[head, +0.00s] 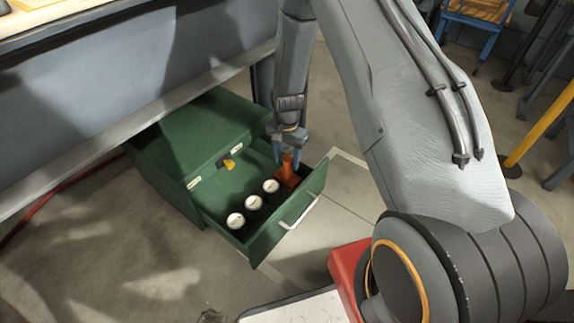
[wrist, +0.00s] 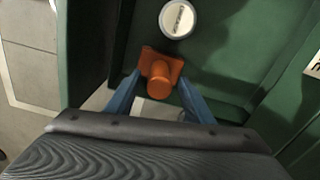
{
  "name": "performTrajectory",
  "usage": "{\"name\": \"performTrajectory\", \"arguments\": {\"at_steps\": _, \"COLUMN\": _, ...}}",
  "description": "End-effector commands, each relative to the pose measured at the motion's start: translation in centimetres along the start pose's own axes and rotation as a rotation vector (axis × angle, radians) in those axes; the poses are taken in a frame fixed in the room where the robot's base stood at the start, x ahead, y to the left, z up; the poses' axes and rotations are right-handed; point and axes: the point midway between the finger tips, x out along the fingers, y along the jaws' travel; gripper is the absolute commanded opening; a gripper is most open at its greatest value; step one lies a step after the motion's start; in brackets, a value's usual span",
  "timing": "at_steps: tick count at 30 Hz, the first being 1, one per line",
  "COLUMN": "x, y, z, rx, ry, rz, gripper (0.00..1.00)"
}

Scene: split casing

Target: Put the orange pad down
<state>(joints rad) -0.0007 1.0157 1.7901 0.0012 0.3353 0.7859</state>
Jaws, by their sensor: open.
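The orange pad (head: 287,174) is in the open green drawer (head: 310,189), at the end of a row of white-topped round things. In the wrist view the orange pad (wrist: 160,75) shows a square plate with a round knob on it. My gripper (head: 287,160) reaches down into the drawer over the pad. In the wrist view the blue fingers of my gripper (wrist: 160,85) stand open on either side of the knob. I cannot tell whether the pad rests flat on the drawer floor.
White-topped round things, one of them here (head: 236,220), stand in a row in the drawer. The green cabinet (head: 165,150) stands under a workbench (head: 120,100).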

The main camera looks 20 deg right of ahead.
Motion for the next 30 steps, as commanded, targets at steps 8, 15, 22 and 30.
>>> {"name": "performTrajectory", "arguments": {"at_steps": 8, "x": -5.5, "y": 0.0, "z": 0.0, "rx": 0.0, "ry": 0.001, "rz": -0.001, "gripper": 0.48}}
{"name": "performTrajectory", "arguments": {"at_steps": 15, "x": -7.1, "y": 0.0, "z": 0.1, "rx": 0.0, "ry": -0.001, "rz": 0.001, "gripper": 0.48}}
{"name": "performTrajectory", "arguments": {"at_steps": 22, "x": -7.1, "y": 0.0, "z": 0.0, "rx": 0.0, "ry": -0.001, "rz": 0.001, "gripper": 0.48}}
{"name": "performTrajectory", "arguments": {"at_steps": 30, "x": -7.2, "y": 0.0, "z": 0.0, "rx": -0.001, "ry": 0.0, "rz": 0.0, "gripper": 0.48}}
